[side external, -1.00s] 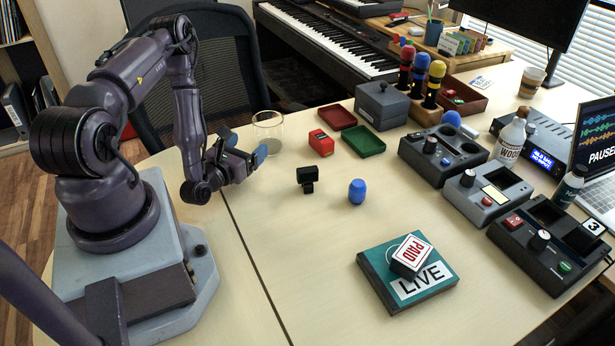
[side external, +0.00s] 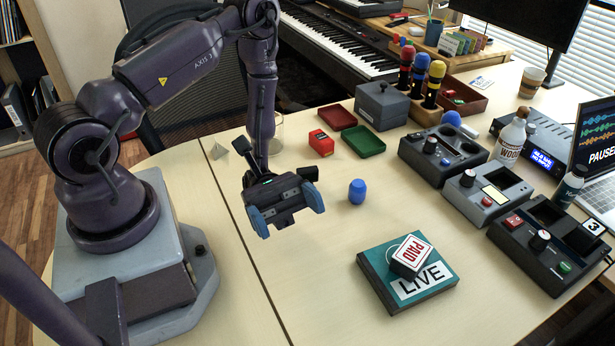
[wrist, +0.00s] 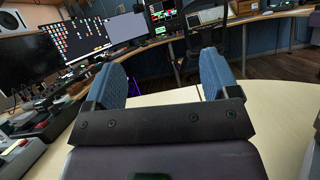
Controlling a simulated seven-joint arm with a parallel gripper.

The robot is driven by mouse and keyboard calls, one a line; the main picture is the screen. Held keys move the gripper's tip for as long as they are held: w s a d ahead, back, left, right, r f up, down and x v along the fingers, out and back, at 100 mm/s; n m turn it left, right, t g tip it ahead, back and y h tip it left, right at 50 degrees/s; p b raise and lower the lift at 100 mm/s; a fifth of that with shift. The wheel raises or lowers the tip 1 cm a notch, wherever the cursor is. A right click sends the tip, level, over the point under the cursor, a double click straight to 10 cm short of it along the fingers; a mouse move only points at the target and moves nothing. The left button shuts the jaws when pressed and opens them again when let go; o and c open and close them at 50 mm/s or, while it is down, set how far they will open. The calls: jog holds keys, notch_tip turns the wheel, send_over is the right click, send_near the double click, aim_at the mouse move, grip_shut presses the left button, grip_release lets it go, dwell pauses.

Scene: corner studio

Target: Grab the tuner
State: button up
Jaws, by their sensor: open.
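A small black clip-shaped piece (side external: 308,173), which looks like the tuner, sits on the table in the side view. Only its upper part shows, just behind the right finger of my gripper; the rest is hidden. My gripper (side external: 286,211) is open and empty above the table, its blue fingertips spread wide and tilted toward the camera. In the wrist view my gripper (wrist: 162,82) shows both blue fingers apart with nothing between them. The tuner cannot be made out in the wrist view.
A blue barrel-shaped piece (side external: 357,191) stands right of my gripper. A red box (side external: 321,143) and a green tray (side external: 363,141) lie behind. The front-left table is clear.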

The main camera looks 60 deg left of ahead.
jog(key=s+f+m+g+y, duration=0.1)
jog(key=s+m+g+y, duration=0.7)
jog(key=g, duration=0.6)
jog(key=a+f+m+g+y, duration=0.2)
jog(key=a+m+y, duration=0.2)
jog(key=m+y, duration=0.55)
jog(key=a+f+m+g+y, duration=0.1)
jog(key=a+m+y, duration=0.45)
jog(key=y, duration=0.75)
jog(key=w+d+f+m+t+y, duration=0.1)
jog(key=w+d+m+t+y, duration=0.1)
jog(key=w+m+t+y, duration=0.6)
jog(key=w+d+f+m+t+y, duration=0.15)
jog(key=w+m+t, duration=0.45)
jog(key=w+t, duration=0.65)
jog(key=t, duration=0.1)
send_near(309, 172)
jog(key=x, duration=0.6)
jog(key=shift+w+d, duration=0.1)
jog(key=shift+w, duration=0.1)
jog(key=shift+s+x, duration=0.1)
jog(key=shift+x, duration=1.2)
jog(key=shift+s+x, duration=0.15)
jog(key=shift+x, duration=1.15)
